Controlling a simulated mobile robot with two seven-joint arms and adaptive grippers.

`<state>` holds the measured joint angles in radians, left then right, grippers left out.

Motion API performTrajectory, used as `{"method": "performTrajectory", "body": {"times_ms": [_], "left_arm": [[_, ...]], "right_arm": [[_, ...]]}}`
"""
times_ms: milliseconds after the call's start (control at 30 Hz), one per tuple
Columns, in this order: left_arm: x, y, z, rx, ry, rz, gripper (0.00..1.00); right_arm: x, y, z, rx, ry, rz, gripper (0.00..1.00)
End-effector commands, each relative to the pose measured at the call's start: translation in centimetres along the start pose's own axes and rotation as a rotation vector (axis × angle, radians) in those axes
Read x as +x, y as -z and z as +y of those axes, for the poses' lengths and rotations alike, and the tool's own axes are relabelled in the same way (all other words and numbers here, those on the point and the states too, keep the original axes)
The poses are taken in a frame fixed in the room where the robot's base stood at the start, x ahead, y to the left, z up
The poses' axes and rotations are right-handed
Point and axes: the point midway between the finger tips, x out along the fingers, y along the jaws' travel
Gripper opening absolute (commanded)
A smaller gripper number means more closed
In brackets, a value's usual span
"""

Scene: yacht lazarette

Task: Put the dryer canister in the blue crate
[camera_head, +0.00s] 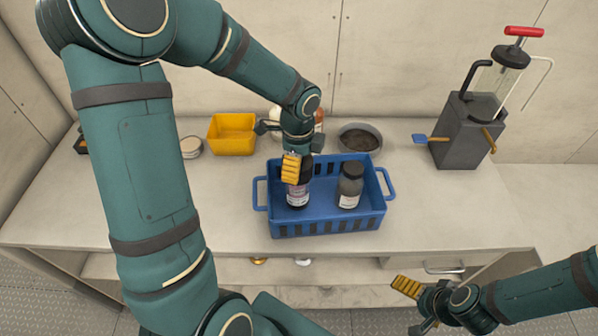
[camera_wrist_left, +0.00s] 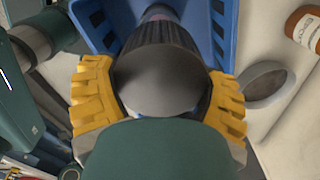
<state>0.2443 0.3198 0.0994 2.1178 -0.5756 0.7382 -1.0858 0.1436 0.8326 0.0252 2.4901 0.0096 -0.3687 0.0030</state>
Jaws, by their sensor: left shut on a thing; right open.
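My left gripper (camera_head: 291,168) is shut on a dark canister (camera_head: 298,196) with a black cap and a pale label. It holds it upright inside the left part of the blue crate (camera_head: 328,222). In the left wrist view, both yellow fingers grip the sides of its round black top (camera_wrist_left: 160,85). Whether its base touches the crate floor is hidden. A grey bottle (camera_head: 350,188) with a black lid stands in the right part of the crate. I cannot read either label. My right gripper (camera_head: 413,306) is open and empty in front of the counter.
A yellow bin (camera_head: 232,134), a round tin (camera_head: 191,147) and a grey bowl (camera_head: 360,138) stand behind the crate. A grey block with a red-handled pump (camera_head: 464,135) stands at the right. The counter right of the crate (camera_head: 450,210) is clear.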

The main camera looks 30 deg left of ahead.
Motion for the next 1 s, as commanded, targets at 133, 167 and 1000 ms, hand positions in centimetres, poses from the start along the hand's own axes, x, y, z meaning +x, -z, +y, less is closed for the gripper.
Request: {"method": "performTrajectory", "body": {"times_ms": [133,167,1000], "left_arm": [[2.2,0.0,0.1,0.001,-0.004,0.000,0.33],[2.6,0.0,0.1,0.000,-0.003,0.000,0.33],[2.8,0.0,0.0,0.000,0.000,0.000,1.00]], "right_arm": [[0.4,-0.1,0.1,0.000,-0.001,0.000,1.00],[0.5,-0.1,0.1,0.000,-0.001,0.000,1.00],[0.4,0.0,0.1,0.000,-0.001,0.000,1.00]]}}
